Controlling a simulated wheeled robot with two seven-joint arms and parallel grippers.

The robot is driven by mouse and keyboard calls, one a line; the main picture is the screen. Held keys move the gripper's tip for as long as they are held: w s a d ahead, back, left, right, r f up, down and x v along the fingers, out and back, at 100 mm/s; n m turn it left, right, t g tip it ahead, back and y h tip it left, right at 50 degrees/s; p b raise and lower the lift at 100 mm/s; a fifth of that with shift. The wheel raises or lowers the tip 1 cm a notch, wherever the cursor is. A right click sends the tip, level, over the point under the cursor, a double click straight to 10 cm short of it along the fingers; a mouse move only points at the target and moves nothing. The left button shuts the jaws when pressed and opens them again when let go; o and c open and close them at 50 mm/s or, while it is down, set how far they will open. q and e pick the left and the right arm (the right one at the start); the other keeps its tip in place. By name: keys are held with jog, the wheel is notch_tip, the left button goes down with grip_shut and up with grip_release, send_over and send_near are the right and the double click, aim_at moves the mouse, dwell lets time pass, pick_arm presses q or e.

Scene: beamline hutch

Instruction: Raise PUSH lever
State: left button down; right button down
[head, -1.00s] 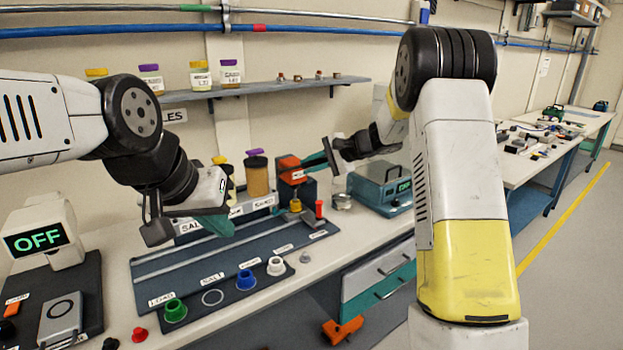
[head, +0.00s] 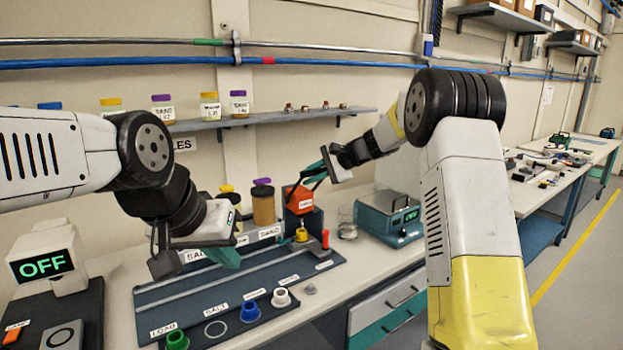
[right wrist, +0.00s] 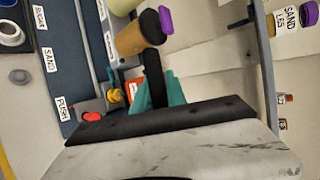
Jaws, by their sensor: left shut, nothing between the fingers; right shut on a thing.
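The red-tipped lever (head: 325,239) stands by the PUSH label (head: 323,265) at the right end of the dark rack. Its red end also shows in the right wrist view (right wrist: 92,117), beside the PUSH label there (right wrist: 63,108). My right gripper (head: 314,172) is above the orange block (head: 304,201), up and left of the red lever and apart from it. Its teal fingers (right wrist: 160,94) are shut on a dark bar (right wrist: 153,72); whether the bar joins anything is unclear. My left gripper (head: 225,256) is shut and empty over the rack's left part.
A glass beaker (head: 347,225) and a teal instrument (head: 390,217) stand right of the rack. An amber jar with a purple lid (head: 263,205) stands behind it. A shelf (head: 270,117) with jars runs above. Green, blue and white cups line the front strip.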

aim_at(320, 171)
jog(key=shift+a, duration=0.1)
jog(key=c, duration=1.3)
grip_release()
jog(key=shift+c, duration=0.2)
jog(key=v, duration=0.7)
jog(key=shift+s+d+r, duration=0.2)
jog(key=shift+d+r, duration=0.05)
jog(key=shift+r, duration=0.05)
